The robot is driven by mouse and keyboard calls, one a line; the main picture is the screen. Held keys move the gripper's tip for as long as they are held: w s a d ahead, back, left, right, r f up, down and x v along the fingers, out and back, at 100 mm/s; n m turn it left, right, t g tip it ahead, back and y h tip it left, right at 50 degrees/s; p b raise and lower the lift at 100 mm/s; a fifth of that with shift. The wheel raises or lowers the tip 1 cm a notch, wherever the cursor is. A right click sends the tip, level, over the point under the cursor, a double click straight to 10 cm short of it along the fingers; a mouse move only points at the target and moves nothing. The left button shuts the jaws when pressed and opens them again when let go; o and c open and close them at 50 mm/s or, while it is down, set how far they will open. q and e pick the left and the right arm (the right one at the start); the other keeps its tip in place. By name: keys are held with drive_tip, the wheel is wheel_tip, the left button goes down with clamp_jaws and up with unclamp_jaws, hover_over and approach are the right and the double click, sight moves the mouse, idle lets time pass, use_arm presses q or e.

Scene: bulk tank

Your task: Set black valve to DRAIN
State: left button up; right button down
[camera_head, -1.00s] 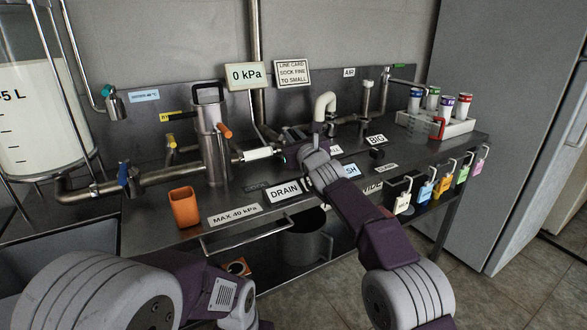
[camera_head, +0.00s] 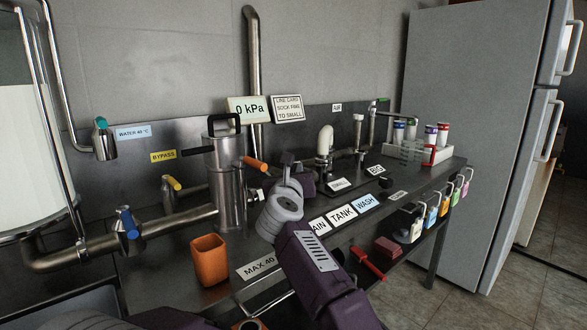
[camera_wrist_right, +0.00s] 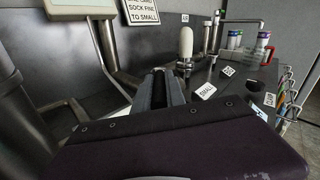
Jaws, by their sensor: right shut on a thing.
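My right gripper (camera_head: 290,178) is at the bench beside the filter housing, behind its own pale wrist. It also shows in the right wrist view (camera_wrist_right: 160,88), its dark fingers close together. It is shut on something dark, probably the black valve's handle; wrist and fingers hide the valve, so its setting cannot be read. The DRAIN label (camera_head: 319,226) is partly covered by my right arm, with only "AIN" showing. The TANK label (camera_head: 342,214) and WASH label (camera_head: 367,201) lie in a row to its right. My left gripper is out of view.
Left are a blue-handled valve (camera_head: 128,222) and a yellow BYPASS handle (camera_head: 172,183). An orange cup (camera_head: 209,261) stands on the bench's front.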

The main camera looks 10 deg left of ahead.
drive_tip(key=shift+a+m+h+p, duration=0.3)
drive_tip(key=shift+m+h+p, duration=0.1)
drive_tip(key=shift+h+p, duration=0.1)
drive_tip(key=shift+f, duration=0.1)
drive_tip(key=c, duration=1.4)
unclamp_jaws()
